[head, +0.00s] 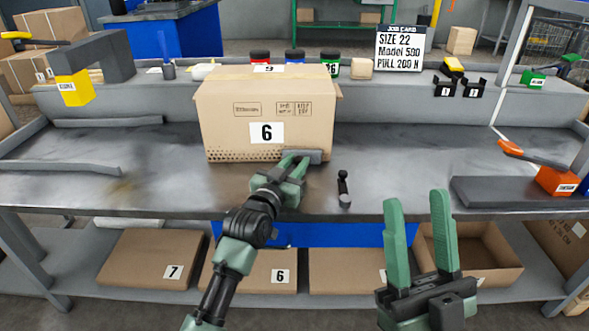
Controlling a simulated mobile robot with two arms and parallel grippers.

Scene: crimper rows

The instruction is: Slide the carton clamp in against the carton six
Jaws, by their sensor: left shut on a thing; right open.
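The carton six (222,115), a brown box with a white "6" label, stands upright on the grey metal bench. My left gripper (294,168) is at the carton's lower front right and is shut on a small grey block (318,156), which looks like the carton clamp. The fingers hide part of the block. It is right by the carton's front face; I cannot tell whether they touch. My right gripper (420,240) is open and empty, in front of the bench edge at the right.
A dark plate (500,191) and an orange-handled tool (558,180) are at the right. A grey arm-like fixture (100,58) stands at the left. Flat cartons (150,258) lie on the lower shelf.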

